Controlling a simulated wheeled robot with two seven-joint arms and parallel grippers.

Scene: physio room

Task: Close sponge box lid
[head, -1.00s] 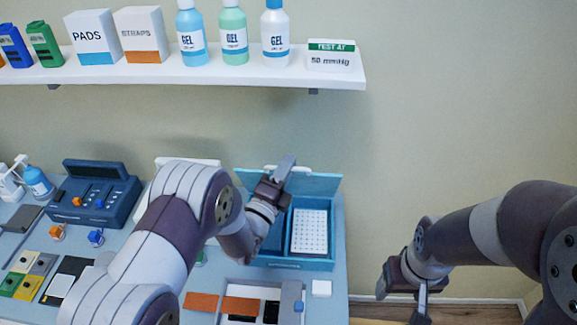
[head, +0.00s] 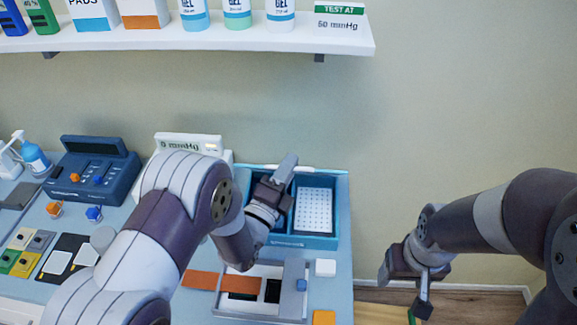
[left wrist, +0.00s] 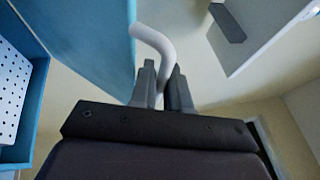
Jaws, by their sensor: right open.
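The blue sponge box (head: 318,242) stands on the table with a white dotted sheet (head: 314,210) in its right compartment. Its lid (head: 325,170) shows almost edge-on along the back rim, raised and not down on the box. The left wrist view shows the lid as a blue panel (left wrist: 85,35) with a white curved handle (left wrist: 153,42). My left gripper (head: 288,163) is at the lid; in the left wrist view its fingers (left wrist: 163,88) are close together on the handle. It hides part of the box's left compartment. My right gripper (head: 424,290) is open and empty, right of the table.
A shelf (head: 200,45) with gel bottles and boxes runs above. A white pressure display (head: 188,143) and a blue console (head: 93,172) stand left of the box. A white tray (head: 262,300), an orange strip (head: 205,279) and a white block (head: 326,267) lie in front.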

